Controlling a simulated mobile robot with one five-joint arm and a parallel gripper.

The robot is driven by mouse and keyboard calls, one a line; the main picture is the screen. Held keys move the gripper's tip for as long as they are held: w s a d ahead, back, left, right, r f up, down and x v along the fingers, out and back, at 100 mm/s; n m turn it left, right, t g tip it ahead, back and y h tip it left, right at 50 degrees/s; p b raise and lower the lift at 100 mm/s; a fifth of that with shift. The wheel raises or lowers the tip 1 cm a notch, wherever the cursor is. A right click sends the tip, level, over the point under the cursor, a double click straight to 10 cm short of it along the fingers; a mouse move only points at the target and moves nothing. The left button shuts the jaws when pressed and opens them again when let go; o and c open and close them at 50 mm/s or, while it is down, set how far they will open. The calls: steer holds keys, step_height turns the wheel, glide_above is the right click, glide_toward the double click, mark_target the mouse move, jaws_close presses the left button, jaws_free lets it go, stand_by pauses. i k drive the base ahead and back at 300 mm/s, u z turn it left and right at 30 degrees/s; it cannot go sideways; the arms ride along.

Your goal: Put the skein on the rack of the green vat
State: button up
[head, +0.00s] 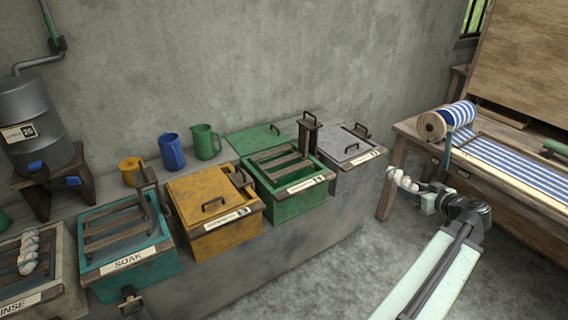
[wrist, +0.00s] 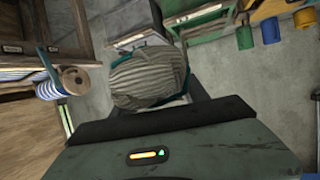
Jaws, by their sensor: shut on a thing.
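A white twisted skein (head: 402,180) is in my gripper (head: 414,188), in the air to the right of the vats in the head view. The gripper is shut on it. In the wrist view the skein (wrist: 150,78) is a pale striped bundle just beyond the gripper, whose fingertips are hidden there. The green vat (head: 300,205) stands in the row against the wall, to the left of the gripper. Its slatted wooden rack (head: 285,165) shows on top, with no skein on it. A green lid (head: 255,138) lies behind it.
A lidded yellow vat (head: 215,235) and a lidded grey vat (head: 362,165) flank the green one. Left are the SOAK vat (head: 135,262) and a RINSE vat (head: 45,302) bearing another pale skein (head: 28,252). A loom (head: 405,150) stands right. Jugs (head: 172,152) line the wall.

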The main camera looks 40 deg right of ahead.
mark_target(271, 163)
steer(key=u, duration=0.05)
steer(key=i, duration=1)
steer(key=z, duration=0.05)
